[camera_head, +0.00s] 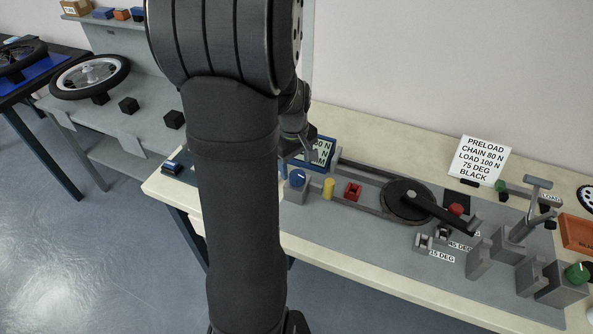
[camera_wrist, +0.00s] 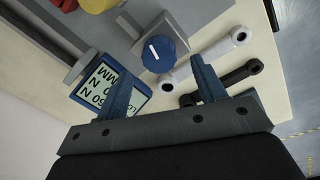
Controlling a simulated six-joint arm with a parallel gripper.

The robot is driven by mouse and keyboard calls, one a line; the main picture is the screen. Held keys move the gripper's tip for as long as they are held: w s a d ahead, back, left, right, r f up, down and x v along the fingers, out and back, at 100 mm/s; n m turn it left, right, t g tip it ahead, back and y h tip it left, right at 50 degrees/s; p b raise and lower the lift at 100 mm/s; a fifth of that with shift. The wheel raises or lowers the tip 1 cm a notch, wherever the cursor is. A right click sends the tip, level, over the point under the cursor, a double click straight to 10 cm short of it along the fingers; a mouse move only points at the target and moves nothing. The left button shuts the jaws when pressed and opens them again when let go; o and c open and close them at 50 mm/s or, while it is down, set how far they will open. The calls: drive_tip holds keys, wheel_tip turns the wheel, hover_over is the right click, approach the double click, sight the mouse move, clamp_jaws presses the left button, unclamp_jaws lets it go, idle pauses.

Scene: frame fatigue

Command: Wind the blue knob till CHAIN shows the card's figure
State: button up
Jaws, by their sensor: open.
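The blue knob (camera_head: 297,178) sits on a grey block at the bench's left part; in the wrist view the knob (camera_wrist: 158,54) shows a white pointer line. My gripper (camera_wrist: 165,86) is open and empty, its two blue fingers apart, with the knob beyond the gap between the tips, not gripped. The blue-framed display (camera_wrist: 108,92) is upside down in the wrist view and partly behind one finger; in the head view the display (camera_head: 319,153) is partly hidden by my arm, and I cannot read its CHAIN figure surely.
A white wrench (camera_wrist: 212,58) and a black wrench (camera_wrist: 232,76) lie close to the knob. A yellow post (camera_head: 329,188), a red block (camera_head: 353,192) and a chainwheel with black crank (camera_head: 407,200) stand to the right. My arm hides the bench's left middle.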

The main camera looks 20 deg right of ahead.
sight(297, 173)
drive_tip(key=shift+d+f, duration=0.1)
drive_tip(key=shift+f, duration=1.65)
drive_tip(key=c, duration=1)
drive_tip(key=shift+w+m, duration=0.1)
drive_tip(key=shift+m, duration=2.1)
drive_tip(key=o, duration=1)
drive_tip(key=shift+r, duration=0.1)
